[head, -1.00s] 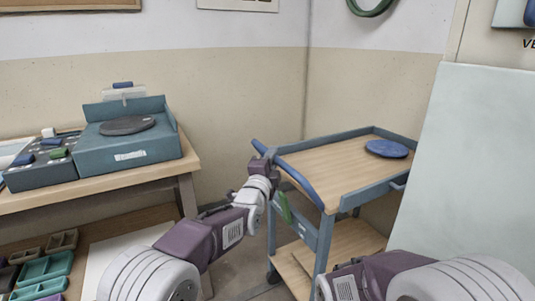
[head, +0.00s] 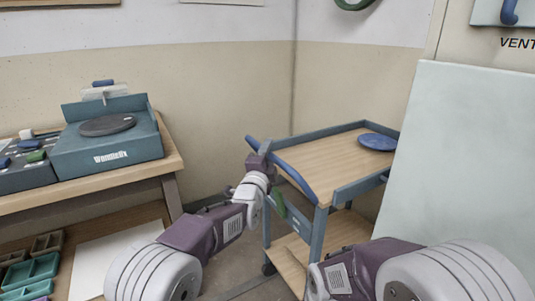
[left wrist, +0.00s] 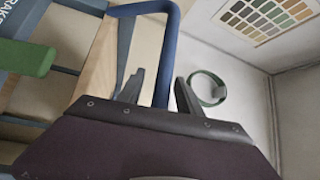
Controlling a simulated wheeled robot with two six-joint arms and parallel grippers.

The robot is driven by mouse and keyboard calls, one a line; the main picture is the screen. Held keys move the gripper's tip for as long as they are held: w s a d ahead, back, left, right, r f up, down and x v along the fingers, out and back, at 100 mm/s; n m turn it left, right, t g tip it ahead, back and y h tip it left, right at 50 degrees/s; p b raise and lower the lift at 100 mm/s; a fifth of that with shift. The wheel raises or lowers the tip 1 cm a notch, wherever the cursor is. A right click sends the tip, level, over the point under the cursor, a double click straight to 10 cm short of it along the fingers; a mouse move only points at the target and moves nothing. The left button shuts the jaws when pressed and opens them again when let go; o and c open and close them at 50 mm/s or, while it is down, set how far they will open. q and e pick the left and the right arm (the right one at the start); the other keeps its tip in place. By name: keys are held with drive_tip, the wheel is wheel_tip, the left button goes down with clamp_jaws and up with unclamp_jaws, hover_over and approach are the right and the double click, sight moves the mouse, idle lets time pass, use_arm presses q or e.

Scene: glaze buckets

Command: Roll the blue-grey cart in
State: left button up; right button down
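The blue-grey cart (head: 345,190) stands near the wall corner, with a wooden top shelf, a lower shelf and a blue push handle (head: 283,167). My left gripper (head: 256,158) is at the left end of this handle. In the left wrist view, the handle (left wrist: 167,50) runs between the two spread fingers (left wrist: 158,92), with gaps beside it; I cannot tell whether either touches. A green lever (head: 279,204) is on the cart's near side below the handle; it also shows in the left wrist view (left wrist: 28,58). My right gripper is out of view.
A blue disc (head: 377,142) lies on the cart's top shelf. A pale panel (head: 455,160) stands close on the right and hides part of the cart. A wooden table (head: 120,180) with a teal device (head: 105,150) is at left. Some bare floor shows between table and cart.

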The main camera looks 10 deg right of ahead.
use_arm(q)
drive_tip(key=shift+a, duration=0.15)
drive_tip(key=p+v, duration=0.1)
drive_tip(key=v, duration=0.8)
drive_tip(key=shift+p, duration=0.3)
